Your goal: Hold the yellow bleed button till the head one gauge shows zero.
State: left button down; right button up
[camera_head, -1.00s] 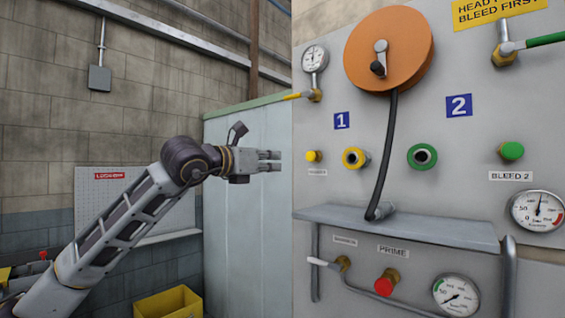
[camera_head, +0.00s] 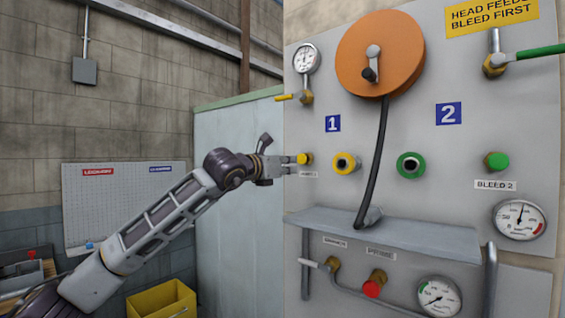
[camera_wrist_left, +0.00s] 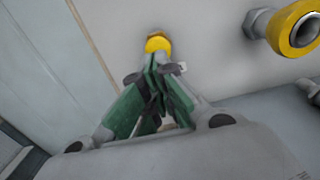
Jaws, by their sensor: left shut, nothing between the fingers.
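The yellow bleed button (camera_head: 305,158) sits low on the left side of the grey panel, left of the yellow-ringed port. In the left wrist view the button (camera_wrist_left: 157,43) shows just beyond the fingertips. My left gripper (camera_head: 297,165) is shut and empty, its tips at the button; I cannot tell whether they touch or press it. Its green-padded fingers (camera_wrist_left: 155,78) meet in the wrist view. The head one gauge (camera_head: 306,58) is at the panel's upper left; its needle is too small to read. My right gripper is not in view.
A yellow-ringed port (camera_head: 346,163) and a green-ringed port (camera_head: 410,165) stick out right of the button. A grey shelf (camera_head: 420,236) juts out below. An orange reel (camera_head: 381,53) with a hanging black hose is above. A yellow bin (camera_head: 163,300) stands lower left.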

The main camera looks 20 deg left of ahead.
aim_at(304, 164)
pick_arm(q)
jog(key=shift+p+x, duration=0.5)
jog(key=shift+x, duration=0.8)
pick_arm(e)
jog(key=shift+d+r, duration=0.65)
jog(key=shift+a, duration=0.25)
pick_arm(q)
jog(key=shift+w+d+f+b, duration=0.1)
jog(key=shift+w+d+b, duration=0.05)
jog(key=shift+w+b, duration=0.2)
jog(key=shift+w+d, duration=0.15)
jog(key=shift+w, duration=0.2)
jog(key=shift+b, duration=0.3)
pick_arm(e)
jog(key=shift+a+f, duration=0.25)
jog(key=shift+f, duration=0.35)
pick_arm(q)
jog(key=shift+r, duration=0.3)
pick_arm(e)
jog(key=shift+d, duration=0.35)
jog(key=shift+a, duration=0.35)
